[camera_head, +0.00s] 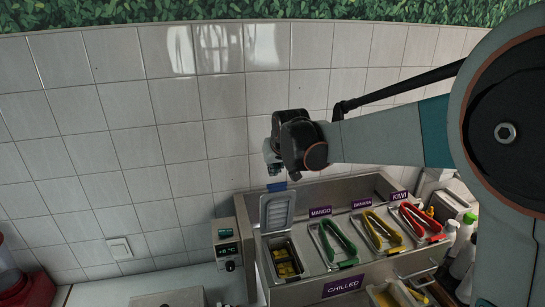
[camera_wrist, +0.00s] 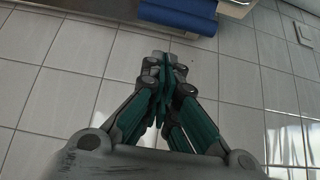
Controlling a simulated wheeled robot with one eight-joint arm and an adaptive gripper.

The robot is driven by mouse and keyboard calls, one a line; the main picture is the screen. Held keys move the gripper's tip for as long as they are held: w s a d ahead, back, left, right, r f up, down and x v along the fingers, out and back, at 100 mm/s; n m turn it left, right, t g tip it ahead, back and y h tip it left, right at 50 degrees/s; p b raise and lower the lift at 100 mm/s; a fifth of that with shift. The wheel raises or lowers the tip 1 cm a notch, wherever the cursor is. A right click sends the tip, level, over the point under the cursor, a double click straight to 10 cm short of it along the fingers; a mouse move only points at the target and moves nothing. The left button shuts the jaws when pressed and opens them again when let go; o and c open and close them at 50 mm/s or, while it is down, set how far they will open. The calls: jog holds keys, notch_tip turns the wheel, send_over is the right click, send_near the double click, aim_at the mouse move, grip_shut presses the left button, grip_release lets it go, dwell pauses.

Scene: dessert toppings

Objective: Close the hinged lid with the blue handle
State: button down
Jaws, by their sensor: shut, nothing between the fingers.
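The hinged lid (camera_head: 280,212) stands open and upright at the left end of the chilled topping station. Its blue handle (camera_head: 277,187) is at the lid's top edge. The handle also shows as a wide blue bar (camera_wrist: 180,14) at the top of the wrist view. The open compartment below the lid holds yellow pieces (camera_head: 284,262). My gripper (camera_head: 272,168) is just above the handle, seemingly near the wall. In the wrist view its fingers (camera_wrist: 162,60) are together, empty, and a little apart from the blue bar in the picture. The exact depth gap is unclear.
Green tongs (camera_head: 338,243), yellow tongs (camera_head: 383,230) and red tongs (camera_head: 421,219) lie on the lids to the right. A temperature display (camera_head: 227,245) stands left of the station. The tiled wall (camera_head: 190,120) rises close behind. Bottles (camera_head: 465,230) stand at the right.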

jog(key=s, duration=0.2)
jog(key=shift+s+d+f, duration=0.25)
jog(key=shift+s+d, duration=0.05)
jog(key=shift+s, duration=0.1)
